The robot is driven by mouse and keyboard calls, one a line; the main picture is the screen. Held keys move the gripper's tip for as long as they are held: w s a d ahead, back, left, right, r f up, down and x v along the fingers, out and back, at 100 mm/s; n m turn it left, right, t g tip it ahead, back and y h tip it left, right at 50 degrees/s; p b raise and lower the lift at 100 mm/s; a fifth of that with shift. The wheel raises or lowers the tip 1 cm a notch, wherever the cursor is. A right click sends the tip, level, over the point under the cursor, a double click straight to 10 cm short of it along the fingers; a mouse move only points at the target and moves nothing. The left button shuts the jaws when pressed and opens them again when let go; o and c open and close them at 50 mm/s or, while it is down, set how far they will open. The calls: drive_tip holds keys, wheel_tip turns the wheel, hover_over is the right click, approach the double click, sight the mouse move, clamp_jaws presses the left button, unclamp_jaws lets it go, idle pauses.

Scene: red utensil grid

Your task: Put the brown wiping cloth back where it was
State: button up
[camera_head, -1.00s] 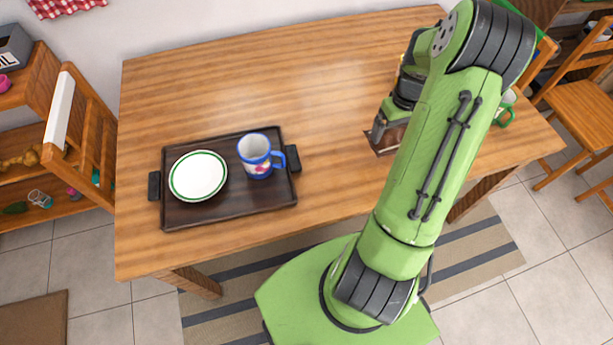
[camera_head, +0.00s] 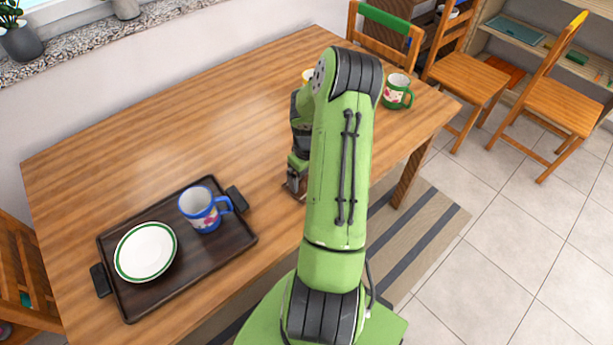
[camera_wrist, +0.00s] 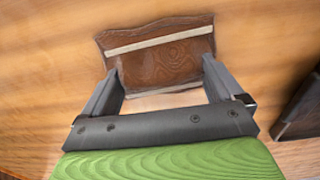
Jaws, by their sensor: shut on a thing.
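The brown wiping cloth (camera_wrist: 165,58) shows in the wrist view as a dark brown piece with pale stripes, between the fingertips. My gripper (camera_wrist: 161,72) is shut on it. In the head view my gripper (camera_head: 296,187) is low over the wooden table, near its front edge and right of the tray. Only a small brown edge of the cloth shows there; my arm hides the rest. I cannot tell whether the cloth touches the table.
A dark tray (camera_head: 185,283) with a white green-rimmed plate (camera_head: 146,251) and a blue mug (camera_head: 203,210) lies to the left. The table (camera_head: 150,130) behind the tray is clear.

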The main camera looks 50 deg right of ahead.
drive_tip(key=o, duration=0.7)
drive_tip(key=shift+c, duration=0.2)
wheel_tip(320, 180, up, 12)
drive_tip(key=p, duration=0.2)
drive_tip(key=shift+r+p, duration=0.2)
drive_tip(key=shift+p, duration=0.15)
drive_tip(key=w+a+r+n+t+h, duration=0.1)
drive_tip(key=a+r+n+t+h, duration=0.1)
drive_tip(key=a+r, duration=1.55)
drive_tip(key=s+a+r+t+y, duration=0.1)
drive_tip(key=s+a+t+y, duration=0.1)
drive_tip(key=s+a, duration=0.8)
drive_tip(key=a+t, duration=0.1)
drive_tip(key=a, duration=0.2)
drive_tip(key=shift+a+r+n+t, duration=0.2)
drive_tip(key=shift+r+n+t, duration=0.1)
drive_tip(key=shift+r, duration=0.1)
